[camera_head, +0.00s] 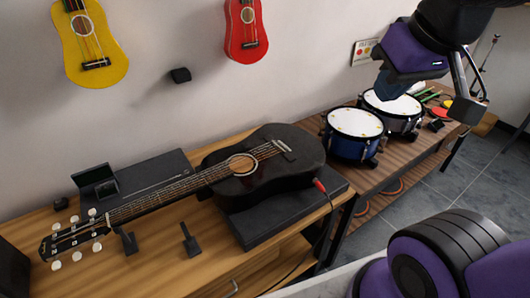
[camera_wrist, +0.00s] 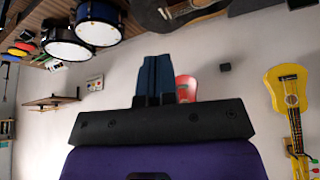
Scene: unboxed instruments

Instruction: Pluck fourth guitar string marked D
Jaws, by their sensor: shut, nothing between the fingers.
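A black acoustic guitar (camera_head: 301,150) lies on its back on a wooden table in the head view. Its headstock is at the lower left and its body to the right, raised on a black box. The strings (camera_head: 190,182) run along the neck and over the sound hole. They are too fine to tell the D string or any mark. In the wrist view, part of the guitar body (camera_wrist: 150,16) shows at the top edge. My gripper (camera_head: 390,94) is up at the right, well away from the guitar. Its blue fingers (camera_wrist: 158,76) are shut together and empty.
A yellow ukulele (camera_head: 80,62) and a red one (camera_head: 235,40) hang on the wall. Blue (camera_head: 352,150) and grey drums (camera_head: 407,125) stand right of the guitar. A red-tipped cable (camera_head: 320,186) is by the guitar body. The air above the guitar is clear.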

